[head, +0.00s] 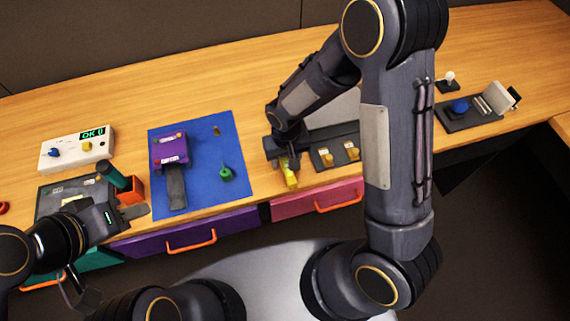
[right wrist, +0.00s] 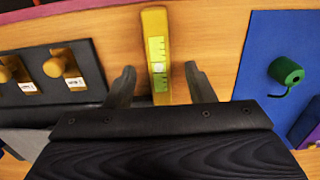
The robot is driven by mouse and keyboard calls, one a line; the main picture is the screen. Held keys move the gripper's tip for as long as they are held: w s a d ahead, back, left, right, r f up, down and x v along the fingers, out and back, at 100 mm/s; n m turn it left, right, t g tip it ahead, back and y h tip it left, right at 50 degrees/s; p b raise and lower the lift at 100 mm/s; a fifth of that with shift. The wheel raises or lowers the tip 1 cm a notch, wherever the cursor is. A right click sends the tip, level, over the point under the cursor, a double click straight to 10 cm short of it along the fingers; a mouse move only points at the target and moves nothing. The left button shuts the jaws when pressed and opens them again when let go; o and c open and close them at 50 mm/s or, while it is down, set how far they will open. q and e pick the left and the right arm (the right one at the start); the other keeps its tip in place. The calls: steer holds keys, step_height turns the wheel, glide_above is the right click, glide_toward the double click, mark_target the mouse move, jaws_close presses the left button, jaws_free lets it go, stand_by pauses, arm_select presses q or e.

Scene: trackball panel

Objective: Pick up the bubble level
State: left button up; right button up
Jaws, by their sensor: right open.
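The bubble level is a slim yellow bar with a greenish scale and vial. In the right wrist view the bubble level (right wrist: 154,28) lies on the wood with one end between my open fingers, with gaps on both sides. My right gripper (right wrist: 162,85) is open and empty. In the head view the bubble level (head: 291,178) pokes out below my right gripper (head: 285,160), near the table's front edge; its far end is hidden. My left gripper (head: 132,212) is at the lower left, away from the level, and its jaw opening is unclear.
A dark panel with yellow knobs (head: 352,151) stands right of the level. A blue mat (head: 215,190) to its left bears a purple device (head: 170,150) and a green spool (head: 226,174). An orange box (head: 131,190) is near my left gripper. The table's back is clear.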

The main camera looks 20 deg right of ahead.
step_height(320, 180, down, 2)
steer(key=shift+d+f, duration=0.1)
jaws_close()
stand_by(0.4)
